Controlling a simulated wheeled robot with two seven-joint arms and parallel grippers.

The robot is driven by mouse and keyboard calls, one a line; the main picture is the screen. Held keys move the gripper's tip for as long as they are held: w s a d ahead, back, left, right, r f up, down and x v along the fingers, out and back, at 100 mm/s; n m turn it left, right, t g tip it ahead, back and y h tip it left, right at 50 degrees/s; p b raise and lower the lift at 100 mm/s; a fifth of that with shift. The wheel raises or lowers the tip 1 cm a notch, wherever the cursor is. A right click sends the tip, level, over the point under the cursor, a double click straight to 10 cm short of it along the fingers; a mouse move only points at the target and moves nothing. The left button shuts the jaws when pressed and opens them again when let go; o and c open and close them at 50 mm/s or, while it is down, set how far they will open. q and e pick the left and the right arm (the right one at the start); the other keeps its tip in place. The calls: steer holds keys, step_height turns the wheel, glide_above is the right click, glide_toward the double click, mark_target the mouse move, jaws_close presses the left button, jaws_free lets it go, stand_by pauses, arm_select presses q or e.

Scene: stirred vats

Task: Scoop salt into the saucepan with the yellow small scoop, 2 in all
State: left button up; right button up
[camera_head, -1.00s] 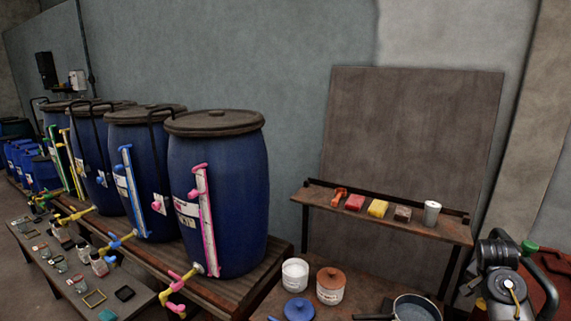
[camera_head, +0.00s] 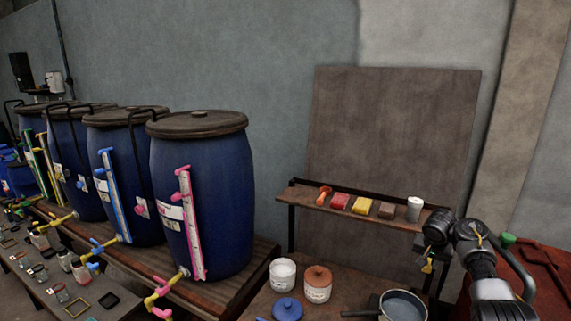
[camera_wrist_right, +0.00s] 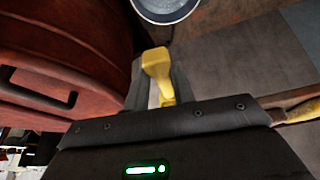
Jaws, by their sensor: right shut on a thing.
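The yellow small scoop (camera_head: 427,266) is in my right gripper (camera_head: 430,254), above and right of the saucepan. In the right wrist view the scoop (camera_wrist_right: 157,65) points away from the shut fingers (camera_wrist_right: 160,88); whether it holds anything cannot be told. The dark saucepan (camera_head: 403,306) stands at the front of the low table, its handle pointing left; its rim (camera_wrist_right: 166,10) shows at the top of the wrist view. An open white jar with white contents (camera_head: 283,274), likely the salt, stands left of the saucepan. My left gripper is out of view.
A blue lid (camera_head: 287,309) lies before the white jar. A shelf (camera_head: 350,208) holds several small items. A red surface (camera_head: 528,265) lies right of my arm. Blue vats (camera_head: 203,210) stand left.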

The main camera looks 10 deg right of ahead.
steer(key=s+a+n+t+y, duration=0.1)
steer(key=a+n, duration=0.3)
steer(key=a, duration=1.8)
steer(key=shift+s+r+n, duration=0.15)
steer(key=shift+r+n, duration=0.1)
steer(key=shift+n, duration=0.15)
steer(key=a+r+n+y, duration=0.1)
steer(key=a+r+n, duration=0.1)
steer(key=a, duration=0.1)
steer(key=a+r+n, duration=0.1)
steer(key=a+r, duration=0.2)
steer(key=a, duration=0.1)
steer(key=a+r+n+y, duration=0.1)
steer(key=a+r+n, duration=0.1)
steer(key=a+r, duration=0.1)
steer(key=shift+a+n+t+y, duration=0.3)
steer(key=shift+a, duration=0.4)
steer(key=s+a+r+n+g+y, duration=0.1)
steer(key=s+a+r+n+y, duration=0.15)
steer(key=s+a+n, duration=0.7)
steer(key=s+d+f, duration=0.3)
steer(key=s+d, duration=0.2)
steer(key=s, duration=0.4)
steer(key=shift+g+y, duration=0.4)
steer(key=shift+y, duration=0.05)
steer(key=f+b, duration=1.4)
steer(key=shift+s+d+f, duration=0.1)
steer(key=shift+s+d, duration=0.05)
steer(key=shift+s, duration=0.1)
